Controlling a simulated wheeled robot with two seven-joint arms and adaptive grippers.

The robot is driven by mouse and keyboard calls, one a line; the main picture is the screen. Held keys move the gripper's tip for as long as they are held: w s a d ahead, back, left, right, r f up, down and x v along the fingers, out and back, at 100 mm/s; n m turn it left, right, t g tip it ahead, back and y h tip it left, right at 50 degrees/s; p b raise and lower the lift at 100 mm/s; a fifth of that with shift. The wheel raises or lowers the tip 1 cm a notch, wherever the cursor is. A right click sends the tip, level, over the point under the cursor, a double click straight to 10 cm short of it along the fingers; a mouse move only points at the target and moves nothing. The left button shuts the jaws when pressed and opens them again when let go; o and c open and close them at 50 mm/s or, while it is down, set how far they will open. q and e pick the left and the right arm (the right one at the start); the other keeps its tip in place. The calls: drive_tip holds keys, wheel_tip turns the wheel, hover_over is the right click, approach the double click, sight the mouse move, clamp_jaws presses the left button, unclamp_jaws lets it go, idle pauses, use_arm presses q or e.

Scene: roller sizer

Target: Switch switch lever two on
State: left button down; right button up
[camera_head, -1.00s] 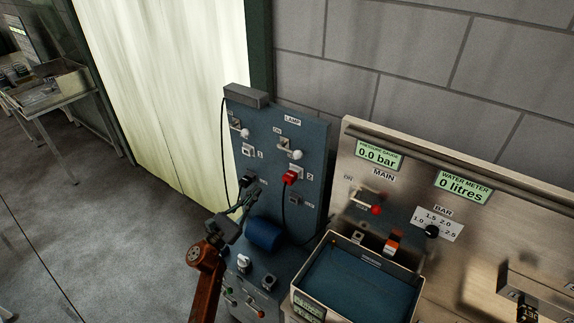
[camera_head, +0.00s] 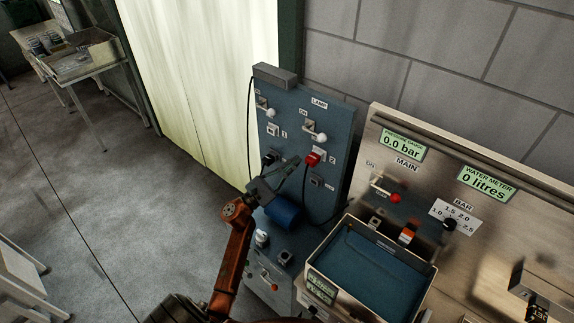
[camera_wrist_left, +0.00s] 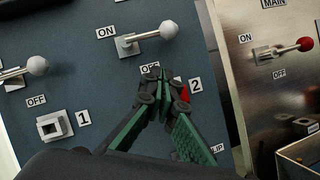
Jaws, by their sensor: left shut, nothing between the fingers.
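Switch lever two (camera_head: 320,137) has a white ball knob and sits on the blue lamp panel (camera_head: 340,112), above the label 2. In the left wrist view the lever (camera_wrist_left: 150,38) sticks out to the right from its square plate, with ON at its left and OFF below. My left gripper (camera_head: 297,164) is shut and empty, below lever two and beside the red plug (camera_head: 314,158). In the wrist view its fingertips (camera_wrist_left: 155,76) cover part of the OFF label, apart from the knob. My right gripper is not in view.
Lever one (camera_head: 265,109) stands to the left on the same panel. Black cables hang down the panel, and a blue cylinder (camera_head: 283,211) sits under my gripper. The red-knobbed main lever (camera_head: 394,197) and the blue-bottomed tray (camera_head: 430,270) are at the right.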

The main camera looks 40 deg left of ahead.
sight(314, 134)
use_arm(q)
drive_tip(key=w+d+r+p, duration=0.2)
drive_tip(key=w+r+p, duration=0.1)
drive_tip(key=w+d+r+p, duration=0.1)
drive_tip(key=r, duration=0.1)
drive_tip(key=shift+w+d, duration=0.15)
drive_tip(key=shift+w, duration=0.25)
